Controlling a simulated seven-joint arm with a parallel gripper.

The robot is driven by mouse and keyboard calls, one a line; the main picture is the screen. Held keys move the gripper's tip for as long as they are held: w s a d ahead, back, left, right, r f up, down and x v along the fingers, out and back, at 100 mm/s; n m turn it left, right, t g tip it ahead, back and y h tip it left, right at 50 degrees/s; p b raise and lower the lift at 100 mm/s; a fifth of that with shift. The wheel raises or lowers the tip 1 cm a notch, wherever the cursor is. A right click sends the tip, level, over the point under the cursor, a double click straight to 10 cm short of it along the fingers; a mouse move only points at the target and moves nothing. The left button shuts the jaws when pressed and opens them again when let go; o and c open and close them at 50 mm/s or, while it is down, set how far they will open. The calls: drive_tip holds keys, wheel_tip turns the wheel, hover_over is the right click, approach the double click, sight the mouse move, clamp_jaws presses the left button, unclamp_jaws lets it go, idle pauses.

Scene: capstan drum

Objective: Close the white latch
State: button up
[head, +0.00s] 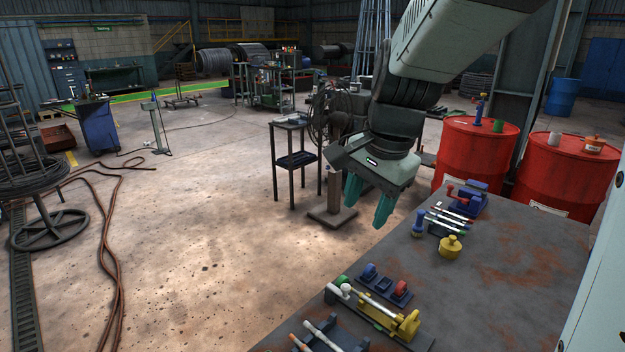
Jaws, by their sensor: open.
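A white bar with a rounded white end (368,303) lies along a dark and yellow fixture near the front of the workbench in the head view. It looks like the white latch, but the picture is too small to show its catch or how far it stands open. The yellow bracket (407,325) is at the bar's right end. My gripper (365,211) is open and empty, its two teal fingers pointing down. It hangs beyond the bench's left edge in the picture, above and apart from the white bar.
The rusty grey workbench (520,250) has clear room at its right. Near the front are a rack with blue and red pieces (384,284) and another with pale rods (322,335). Farther back are a yellow knobbed piece (450,247), slim rods (448,217) and a blue vise-like piece (470,198). Red drums (474,150) stand behind.

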drive_tip(key=w+f+m+g, duration=0.1)
drive_tip(key=w+f+m, duration=0.4)
drive_tip(key=w+f, duration=0.45)
drive_tip(key=m+g+h, duration=0.1)
drive_tip(key=m, duration=0.2)
approach(346, 285)
drive_tip(key=shift+m, duration=0.3)
wheel_tip(346, 285, down, 8)
drive_tip(key=shift+w+a+f, duration=0.1)
drive_tip(key=shift+w+f, duration=0.05)
drive_tip(key=shift+f, duration=0.1)
clamp_jaws()
